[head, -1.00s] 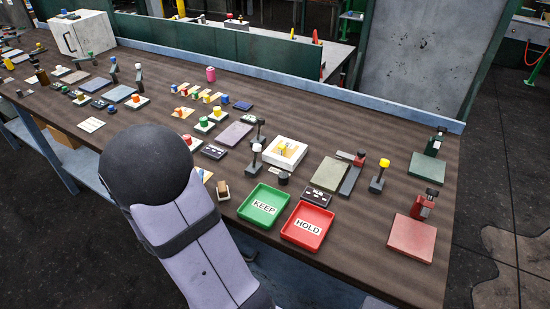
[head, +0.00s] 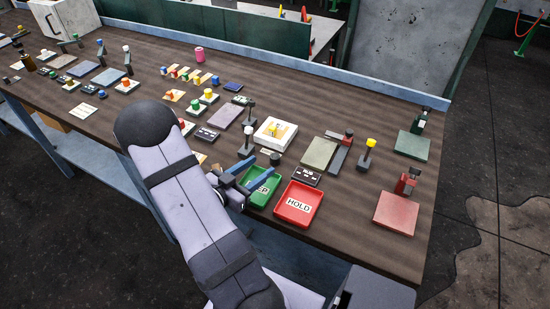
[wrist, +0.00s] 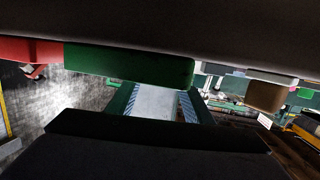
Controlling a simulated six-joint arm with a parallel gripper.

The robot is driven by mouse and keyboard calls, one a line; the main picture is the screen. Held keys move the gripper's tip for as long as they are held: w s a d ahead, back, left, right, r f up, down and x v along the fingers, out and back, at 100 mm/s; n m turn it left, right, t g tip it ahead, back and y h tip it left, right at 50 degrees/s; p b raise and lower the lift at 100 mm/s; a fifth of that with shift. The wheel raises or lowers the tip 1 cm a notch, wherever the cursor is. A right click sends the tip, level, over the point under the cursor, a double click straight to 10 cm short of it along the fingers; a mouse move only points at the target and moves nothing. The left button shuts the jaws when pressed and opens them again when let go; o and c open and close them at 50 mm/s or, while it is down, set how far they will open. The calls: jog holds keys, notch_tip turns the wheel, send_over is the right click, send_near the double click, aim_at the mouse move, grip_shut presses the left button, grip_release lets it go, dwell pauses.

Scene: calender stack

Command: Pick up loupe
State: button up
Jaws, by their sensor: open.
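My gripper (head: 263,163) is open and empty, its two blue fingers low over the green KEEP tray (head: 253,199). The green tray (wrist: 130,66) shows there behind the fingers, with a brown block (wrist: 266,97) to the right. I cannot make out a loupe in the wrist view.
The red HOLD tray (head: 297,204) is right of the green one. A dark labelled block (head: 306,176), a white box (head: 275,132) and an upright post with a pale knob (head: 247,140) stand close by. Bench (head: 345,215) is clear right of the red tray.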

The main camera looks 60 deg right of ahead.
aim_at(272, 159)
jog(key=shift+p+x, duration=0.95)
jog(key=shift+x, duration=1.85)
jog(key=shift+s+a, duration=0.1)
jog(key=shift+s, duration=0.05)
jog(key=shift+c, duration=0.5)
jog(key=c, duration=1)
